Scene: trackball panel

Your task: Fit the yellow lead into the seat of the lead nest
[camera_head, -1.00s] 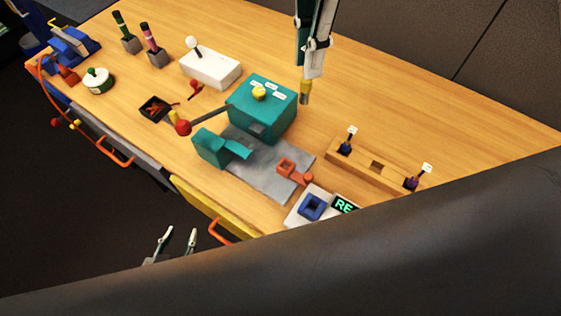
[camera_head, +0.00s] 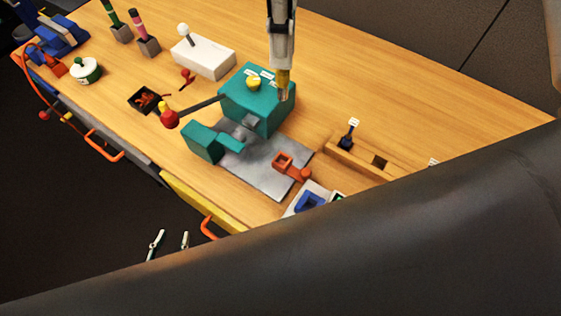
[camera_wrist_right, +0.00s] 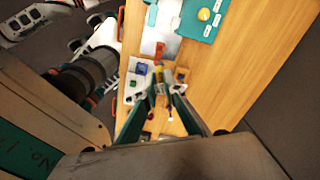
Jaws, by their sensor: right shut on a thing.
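My right gripper (camera_head: 281,62) is shut on the yellow lead (camera_head: 283,82), which hangs tip down in the air above the back right edge of the teal box. The yellow lead (camera_wrist_right: 159,73) also shows at the fingertips in the right wrist view. My left gripper (camera_head: 170,241) is low in front of the table, fingers apart and empty.
The teal box (camera_head: 258,108) has a lever with a red knob (camera_head: 169,118). The table's back right is clear.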

